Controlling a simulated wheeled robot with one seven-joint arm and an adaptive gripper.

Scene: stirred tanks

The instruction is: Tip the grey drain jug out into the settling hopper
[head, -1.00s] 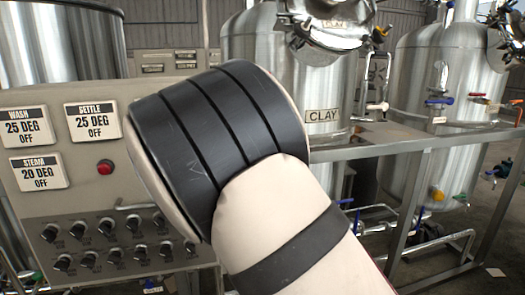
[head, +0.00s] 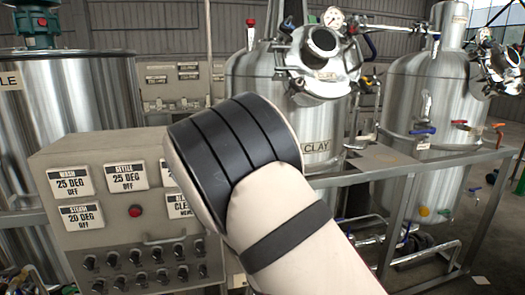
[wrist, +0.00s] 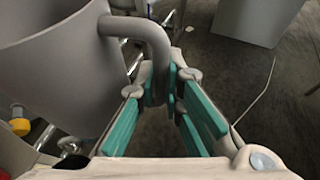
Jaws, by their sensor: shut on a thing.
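A grey jug (wrist: 58,75) fills the left of the wrist view, with its curved handle (wrist: 155,40) at its right side. My gripper (wrist: 170,90) has teal pads and is shut on this handle. I cannot tell what is in the jug. In the head view my arm hides the gripper and jug. A tank at the left (head: 70,100) carries a partly cut-off label ending in "LE". I cannot make out for sure which vessel is the settling hopper.
A control panel (head: 110,215) with labels, knobs and a red button stands left of my arm. A steel tank labelled CLAY (head: 250,95) stands behind my arm, with another steel tank (head: 420,95) to the right. A metal frame rail (head: 440,165) runs before them.

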